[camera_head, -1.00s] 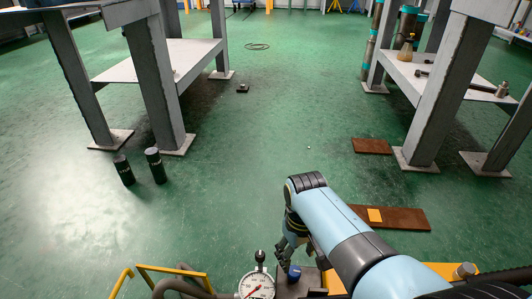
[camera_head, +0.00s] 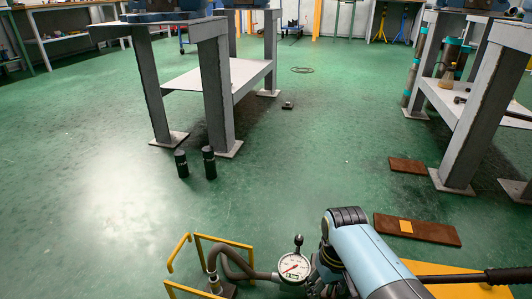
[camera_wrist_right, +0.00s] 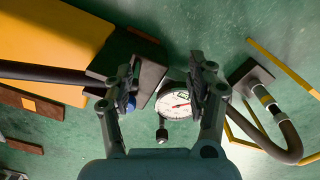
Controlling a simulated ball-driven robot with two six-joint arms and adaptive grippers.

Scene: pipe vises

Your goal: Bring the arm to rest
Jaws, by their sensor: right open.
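My right arm (camera_head: 365,250), light blue and dark grey, reaches in from the lower right of the head view. Its gripper is mostly hidden behind the forearm there. In the right wrist view my right gripper (camera_wrist_right: 160,78) is open, its two dark fingers apart with nothing held. Past the fingers I see a round white pressure gauge (camera_wrist_right: 176,103), a dark block (camera_wrist_right: 148,80) and a blue knob (camera_wrist_right: 131,103). The gauge (camera_head: 293,268) also shows just left of the gripper in the head view. My left gripper is not in view.
A yellow frame (camera_head: 190,262) and a grey hose (camera_head: 230,260) stand left of the gauge. Rust-brown plates (camera_head: 418,229) lie on the floor at right. Two black cylinders (camera_head: 209,163) stand by the left table (camera_head: 215,90).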

